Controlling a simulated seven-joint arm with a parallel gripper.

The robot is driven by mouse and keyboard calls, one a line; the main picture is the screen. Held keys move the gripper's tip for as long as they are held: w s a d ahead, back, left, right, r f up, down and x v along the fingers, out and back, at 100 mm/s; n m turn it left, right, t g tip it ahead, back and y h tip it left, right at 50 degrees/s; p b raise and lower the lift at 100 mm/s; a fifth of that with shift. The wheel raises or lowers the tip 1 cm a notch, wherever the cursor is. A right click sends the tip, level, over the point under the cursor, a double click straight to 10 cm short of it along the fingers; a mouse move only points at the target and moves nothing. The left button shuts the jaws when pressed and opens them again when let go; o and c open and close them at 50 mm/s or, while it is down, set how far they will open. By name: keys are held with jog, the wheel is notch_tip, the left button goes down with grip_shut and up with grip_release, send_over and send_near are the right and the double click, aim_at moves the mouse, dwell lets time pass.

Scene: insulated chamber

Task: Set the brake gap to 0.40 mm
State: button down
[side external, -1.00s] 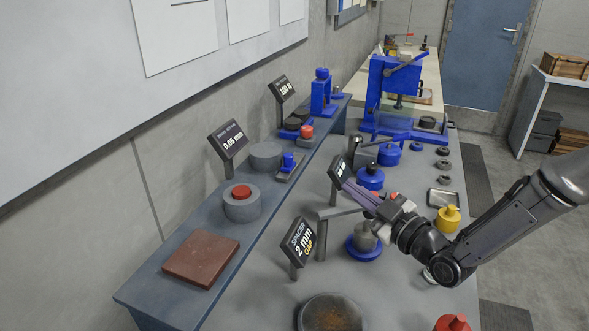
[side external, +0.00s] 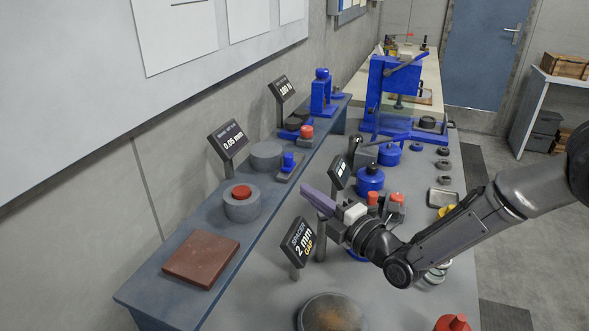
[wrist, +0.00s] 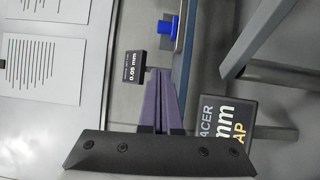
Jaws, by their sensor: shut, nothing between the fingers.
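A dark sign reading 0.05 mm (side external: 228,140) stands on the raised shelf; its small heading is too blurred to read surely. It also shows in the wrist view (wrist: 135,63), left of the fingertips. On the shelf near it are a grey cylinder with a red top (side external: 242,207), a plain grey cylinder (side external: 266,156) and a small blue knob on a grey base (side external: 289,161). The blue knob shows in the wrist view (wrist: 168,40), ahead of the fingers. My gripper (side external: 306,190) has its purple fingers together and empty, above the bench by the shelf's edge. The fingers also show in the wrist view (wrist: 158,75).
A sign reading 2 mm gap (side external: 299,242) stands close below my gripper. Another sign (side external: 340,172) stands just behind it. Blue pots (side external: 370,180) and a blue press (side external: 388,95) are farther back. A brown block (side external: 201,258) lies on the shelf.

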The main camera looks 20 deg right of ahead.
aim_at(288, 162)
jog(key=w, duration=0.8)
jog(key=shift+w+r, duration=0.1)
jog(key=shift+w, duration=0.15)
jog(key=shift+w+d, duration=0.25)
jog(key=shift+w, duration=0.2)
